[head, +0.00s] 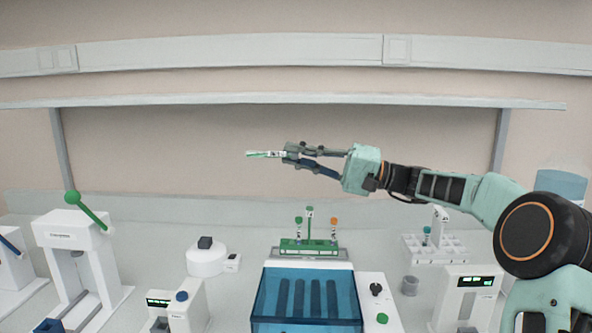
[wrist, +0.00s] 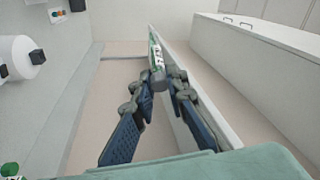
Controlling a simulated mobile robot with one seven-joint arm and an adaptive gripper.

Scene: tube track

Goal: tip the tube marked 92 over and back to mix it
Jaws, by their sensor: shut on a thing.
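My gripper (head: 290,155) is shut on a slim tube (head: 262,154) and holds it high above the bench. The tube lies about level in the head view, pointing left, with a green part and a white label with dark marks. I cannot read its number. In the wrist view the tube (wrist: 156,52) reaches away from between the fingertips (wrist: 159,88); its near end is partly hidden by them. A green rack (head: 309,247) stands on the bench below, with upright tubes in it, one green-capped (head: 298,221) and one orange-capped (head: 334,221).
A blue-lidded box (head: 306,298) stands in front of the rack. A white press with a green lever (head: 88,210) is at left, near a round white device (head: 206,260). A white tray (head: 436,249) is at right. A shelf (head: 280,101) runs behind; air around the tube is clear.

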